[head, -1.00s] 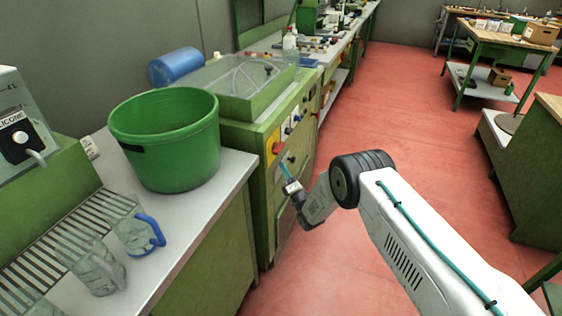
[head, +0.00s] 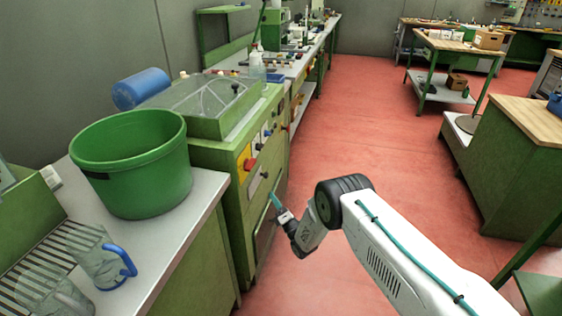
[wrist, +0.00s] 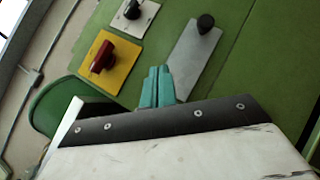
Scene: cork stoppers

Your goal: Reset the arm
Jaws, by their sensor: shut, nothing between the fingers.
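My gripper (wrist: 158,87) has two teal fingers that lie side by side, shut with nothing between them. In the head view my gripper (head: 275,201) points up and left, in front of the green machine cabinet (head: 228,206). The white arm (head: 395,262) reaches in from the lower right and bends at a black joint. In the wrist view the cabinet's green panel fills the background, with a red knob on a yellow plate (wrist: 117,75) left of the fingers and a black knob on a grey plate (wrist: 190,65) right of them.
A blue cylinder (head: 141,88) lies behind the machine. Wooden-topped workbenches (head: 455,45) stand at the right. The red floor (head: 350,130) between is open.

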